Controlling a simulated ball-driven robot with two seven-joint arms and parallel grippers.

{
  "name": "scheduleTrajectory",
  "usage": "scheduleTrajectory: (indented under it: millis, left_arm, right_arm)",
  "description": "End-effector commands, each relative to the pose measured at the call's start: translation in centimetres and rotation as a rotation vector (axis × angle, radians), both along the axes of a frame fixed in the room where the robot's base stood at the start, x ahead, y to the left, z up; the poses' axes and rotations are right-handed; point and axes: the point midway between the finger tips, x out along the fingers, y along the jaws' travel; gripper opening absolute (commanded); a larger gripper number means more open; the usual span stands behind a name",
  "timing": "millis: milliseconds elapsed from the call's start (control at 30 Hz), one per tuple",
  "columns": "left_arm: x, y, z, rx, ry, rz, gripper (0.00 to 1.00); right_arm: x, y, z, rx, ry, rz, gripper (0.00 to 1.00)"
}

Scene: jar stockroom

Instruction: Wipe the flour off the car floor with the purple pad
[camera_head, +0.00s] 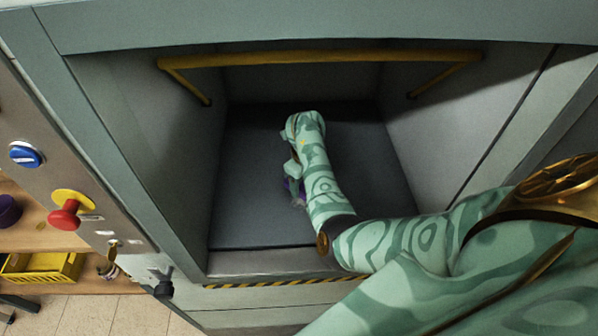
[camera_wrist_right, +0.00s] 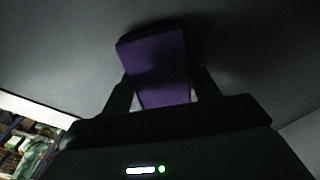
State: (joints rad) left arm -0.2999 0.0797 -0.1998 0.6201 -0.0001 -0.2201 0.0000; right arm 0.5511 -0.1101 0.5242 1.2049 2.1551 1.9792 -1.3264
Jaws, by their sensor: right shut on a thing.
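The purple pad (camera_wrist_right: 158,65) is held between the two fingers of my right gripper (camera_wrist_right: 162,92) in the right wrist view. In the head view only a small bit of the pad (camera_head: 299,188) shows beside my right arm. My right arm reaches into the car, over the dark grey car floor (camera_head: 250,200). The arm hides part of the floor and most of the gripper. I cannot make out clear flour on the visible floor. Whether the pad touches the floor is hard to tell. My left gripper is not in view.
A yellow rail (camera_head: 320,57) runs around the upper car walls. A striped sill (camera_head: 270,283) marks the front edge. On the left panel are a red knob (camera_head: 64,216) and a blue button (camera_head: 26,154). A yellow crate (camera_head: 45,267) stands at the lower left.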

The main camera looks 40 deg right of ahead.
Motion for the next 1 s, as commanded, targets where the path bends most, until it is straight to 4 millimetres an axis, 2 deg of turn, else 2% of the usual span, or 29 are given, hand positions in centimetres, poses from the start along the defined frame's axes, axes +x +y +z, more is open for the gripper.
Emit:
scheduleTrajectory:
  millis: [200,467,733,1000]
  left_arm:
    - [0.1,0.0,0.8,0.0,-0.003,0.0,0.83]
    - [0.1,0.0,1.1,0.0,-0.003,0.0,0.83]
    - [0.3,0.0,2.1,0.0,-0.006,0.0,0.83]
    - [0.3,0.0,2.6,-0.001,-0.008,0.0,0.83]
  right_arm:
    - [-1.2,-1.9,-0.1,-0.002,0.004,-0.003,0.39]
    - [-2.0,-3.0,-0.4,-0.001,0.006,-0.001,0.39]
    - [-3.4,-5.1,-0.2,-0.003,0.009,-0.003,0.39]
    - [-3.7,-5.5,-0.1,-0.001,0.008,-0.001,0.39]
